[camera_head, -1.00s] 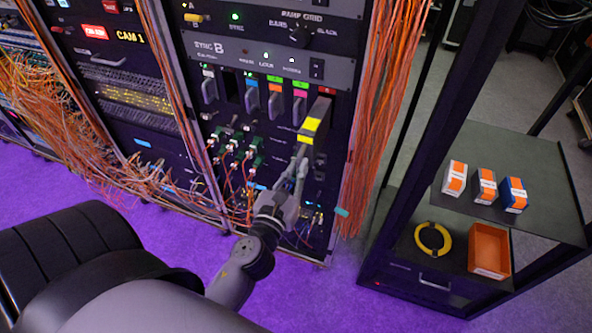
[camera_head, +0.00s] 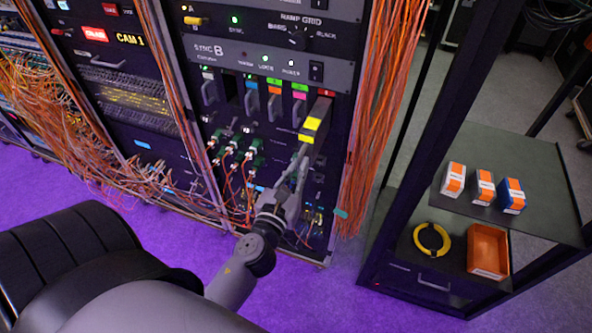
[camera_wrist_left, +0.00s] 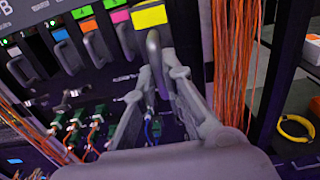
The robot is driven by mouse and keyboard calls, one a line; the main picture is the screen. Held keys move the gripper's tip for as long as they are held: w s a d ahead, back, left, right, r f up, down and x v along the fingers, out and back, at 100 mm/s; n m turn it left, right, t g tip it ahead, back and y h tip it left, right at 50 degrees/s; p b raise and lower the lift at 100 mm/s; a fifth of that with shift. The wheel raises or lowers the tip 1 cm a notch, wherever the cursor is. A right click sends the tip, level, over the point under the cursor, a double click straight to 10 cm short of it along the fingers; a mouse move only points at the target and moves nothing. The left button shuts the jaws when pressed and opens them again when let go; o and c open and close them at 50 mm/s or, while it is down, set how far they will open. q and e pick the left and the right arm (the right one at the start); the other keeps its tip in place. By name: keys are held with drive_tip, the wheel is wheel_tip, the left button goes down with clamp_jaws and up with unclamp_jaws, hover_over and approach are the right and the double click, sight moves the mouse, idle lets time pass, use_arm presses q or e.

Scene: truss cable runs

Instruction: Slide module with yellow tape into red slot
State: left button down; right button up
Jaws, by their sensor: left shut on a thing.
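The module with yellow tape (camera_head: 312,123) is at the right end of the row of modules in the Sync B rack unit. Its yellow tape also shows in the left wrist view (camera_wrist_left: 149,15), with its grey handle (camera_wrist_left: 155,52) below. The red-marked slot (camera_head: 326,93) is just above and behind the module; the module sticks out of the rack there, and how deep it sits cannot be told. My left gripper (camera_wrist_left: 160,75) is shut on the module's handle; in the head view the gripper (camera_head: 300,158) is just below the tape. My right gripper is not in view.
Modules with blue, orange and pink labels (camera_head: 275,101) stand left of the slot. Orange cables (camera_head: 375,120) hang close on the right. Green connectors (camera_head: 235,152) are below left. A cart shelf (camera_head: 545,185) with several small boxes stands at the right.

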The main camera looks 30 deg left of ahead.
sight(307, 151)
use_arm(q)
drive_tip(key=shift+p+x, duration=0.6)
drive_tip(key=shift+x, duration=1.2)
drive_tip(key=shift+p+x, duration=0.35)
drive_tip(key=shift+x, duration=3.65)
drive_tip(key=shift+w+r, duration=0.15)
